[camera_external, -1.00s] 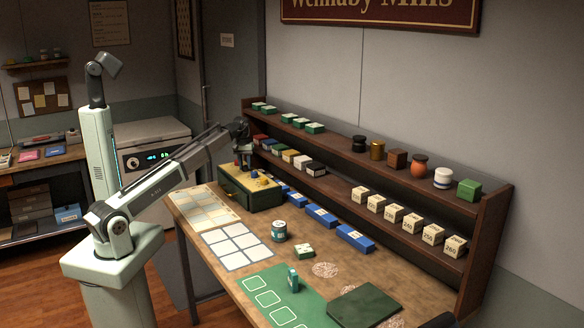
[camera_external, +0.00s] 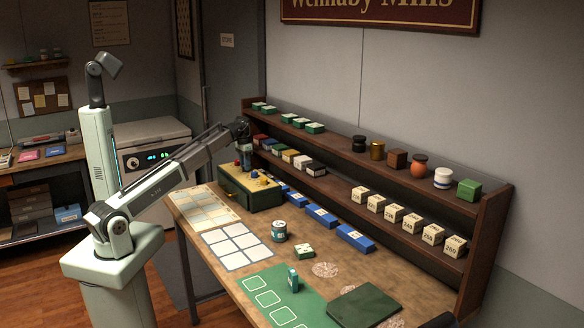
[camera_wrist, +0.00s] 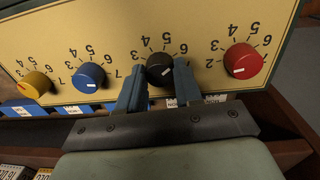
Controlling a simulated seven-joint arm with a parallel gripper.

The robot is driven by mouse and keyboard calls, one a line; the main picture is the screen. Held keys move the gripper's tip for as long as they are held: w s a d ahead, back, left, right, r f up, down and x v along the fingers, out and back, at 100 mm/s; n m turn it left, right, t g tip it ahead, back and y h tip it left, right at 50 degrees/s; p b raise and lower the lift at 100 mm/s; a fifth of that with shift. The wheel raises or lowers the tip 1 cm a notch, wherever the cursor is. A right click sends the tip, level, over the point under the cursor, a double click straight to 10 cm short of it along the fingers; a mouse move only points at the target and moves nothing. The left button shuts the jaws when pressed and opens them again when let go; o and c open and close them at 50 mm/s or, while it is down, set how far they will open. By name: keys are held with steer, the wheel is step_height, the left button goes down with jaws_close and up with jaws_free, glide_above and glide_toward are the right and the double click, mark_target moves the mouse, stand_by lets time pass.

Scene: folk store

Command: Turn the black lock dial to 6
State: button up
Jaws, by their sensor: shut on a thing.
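The black lock dial (camera_wrist: 160,68) sits on a cream panel between the blue and red dials in the wrist view. My gripper (camera_wrist: 160,88) is shut on it, one finger on each side. A small white mark on the dial's face lies toward its lower right. I cannot read which number the mark meets. In the external view my gripper (camera_external: 246,166) reaches down onto the green lock box (camera_external: 235,193), and the black dial is hidden there.
A red dial (camera_wrist: 243,61), a blue dial (camera_wrist: 88,76) and a yellow dial (camera_wrist: 35,85) share the panel. The wooden shelf (camera_external: 398,188) rises close behind the box. Blue boxes (camera_external: 321,215) stand along its foot. White-squared cards lie in front.

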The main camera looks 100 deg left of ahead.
steer(key=shift+m, duration=0.6)
steer(key=o, duration=1)
steer(key=shift+o, duration=0.2)
steer(key=shift+r, duration=0.1)
step_height(320, 180, up, 14)
steer(key=shift+s+a+f, duration=0.2)
steer(key=shift+a+f, duration=0.05)
steer(key=shift+r, duration=0.1)
